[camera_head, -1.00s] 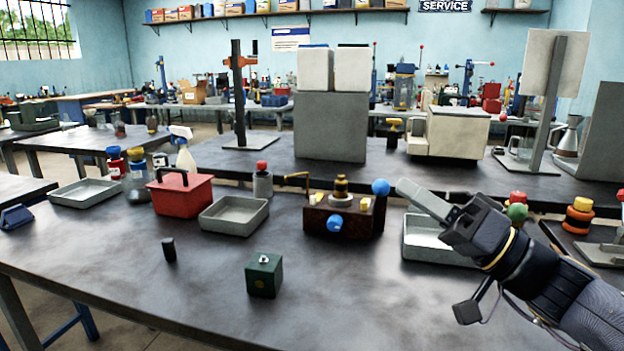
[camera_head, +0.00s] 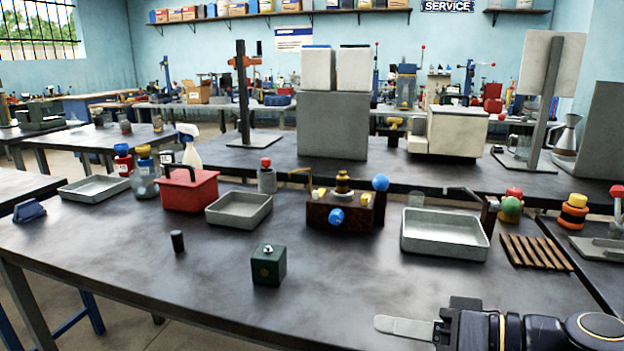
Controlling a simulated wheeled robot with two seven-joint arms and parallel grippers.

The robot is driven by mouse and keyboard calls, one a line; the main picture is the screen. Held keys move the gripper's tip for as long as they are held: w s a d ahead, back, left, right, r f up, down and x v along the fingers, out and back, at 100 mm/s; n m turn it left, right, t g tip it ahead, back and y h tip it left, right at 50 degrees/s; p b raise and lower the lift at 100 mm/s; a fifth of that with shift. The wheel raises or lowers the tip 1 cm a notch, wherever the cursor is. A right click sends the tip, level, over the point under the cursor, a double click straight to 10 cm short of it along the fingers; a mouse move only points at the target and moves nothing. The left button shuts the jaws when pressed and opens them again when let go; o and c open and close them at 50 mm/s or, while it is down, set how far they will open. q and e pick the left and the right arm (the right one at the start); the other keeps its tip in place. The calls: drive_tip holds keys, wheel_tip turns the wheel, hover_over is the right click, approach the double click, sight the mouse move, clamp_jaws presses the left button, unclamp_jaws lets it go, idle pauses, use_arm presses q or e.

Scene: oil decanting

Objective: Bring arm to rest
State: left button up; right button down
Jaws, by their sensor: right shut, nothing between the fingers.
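My right gripper (camera_head: 405,327) is at the bottom right of the head view, low by the near edge of the workbench (camera_head: 340,280). Its light grey fingers point left and are shut together with nothing between them. It is apart from every object on the bench. My left gripper is not in the head view.
Near the bench front stand a green block (camera_head: 268,265) and a small black cylinder (camera_head: 178,241). Behind are a red box (camera_head: 189,192), grey trays (camera_head: 445,238) (camera_head: 238,211), a brown device with blue knobs (camera_head: 345,210), and a wooden slatted rack (camera_head: 536,252). The bench's front middle is clear.

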drive_tip(key=s+d+f+m+g+h, duration=0.1)
drive_tip(key=s+d+f+h, duration=0.25)
drive_tip(key=f, duration=0.25)
drive_tip(key=s+d+f+m+h, duration=0.2)
drive_tip(key=s+d+f+h, duration=0.15)
drive_tip(key=f, duration=0.25)
drive_tip(key=s+d+f+m+g+h, duration=0.1)
drive_tip(key=s+d+f+h, duration=0.1)
drive_tip(key=s+f, duration=0.35)
wheel_tip(320, 180, up, 19)
drive_tip(key=w+p, duration=0.1)
drive_tip(key=p, duration=2)
drive_tip(key=shift+w+d+r+h, duration=0.2)
drive_tip(key=shift+w+d+h, duration=0.1)
drive_tip(key=shift+d, duration=0.15)
